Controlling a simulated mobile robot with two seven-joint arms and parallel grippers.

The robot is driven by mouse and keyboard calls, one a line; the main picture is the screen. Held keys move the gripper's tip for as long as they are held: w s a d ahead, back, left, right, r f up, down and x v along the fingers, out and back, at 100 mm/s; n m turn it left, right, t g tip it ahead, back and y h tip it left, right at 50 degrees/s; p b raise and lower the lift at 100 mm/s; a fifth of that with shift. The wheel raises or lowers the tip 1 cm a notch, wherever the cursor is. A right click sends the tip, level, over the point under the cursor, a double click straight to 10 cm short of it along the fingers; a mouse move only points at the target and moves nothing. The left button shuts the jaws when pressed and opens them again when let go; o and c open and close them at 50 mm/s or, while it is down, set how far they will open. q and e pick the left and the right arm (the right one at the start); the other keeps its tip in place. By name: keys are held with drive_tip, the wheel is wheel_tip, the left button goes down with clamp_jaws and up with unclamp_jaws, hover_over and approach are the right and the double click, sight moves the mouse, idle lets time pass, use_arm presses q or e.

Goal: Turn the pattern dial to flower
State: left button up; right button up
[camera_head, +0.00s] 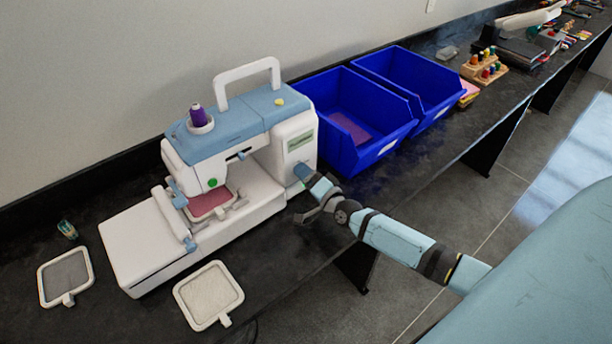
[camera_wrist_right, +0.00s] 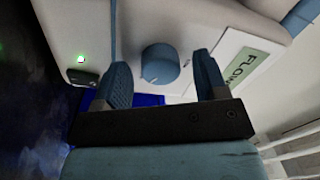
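A white and blue embroidery machine (camera_head: 235,125) stands on the black bench. Its blue round pattern dial (camera_wrist_right: 160,64) is on the white side panel, and it also shows in the head view (camera_head: 302,171). A label panel on the same side (camera_wrist_right: 245,70) shows letters beginning "FLOW"; the rest is cut off or unclear. My right gripper (camera_wrist_right: 163,82) is open, with one finger on each side of the dial. There are visible gaps between dial and fingers, so it does not grip the dial. In the head view my right gripper (camera_head: 312,190) is beside the panel. My left gripper is not in view.
Two blue bins (camera_head: 352,125) stand close behind my right gripper. A small black part with a green light (camera_wrist_right: 82,75) is near the dial.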

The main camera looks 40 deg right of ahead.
drive_tip(key=s+d+b, duration=0.1)
drive_tip(key=s, duration=1.2)
drive_tip(key=shift+s+d+f, duration=0.25)
drive_tip(key=shift+s+f, duration=0.15)
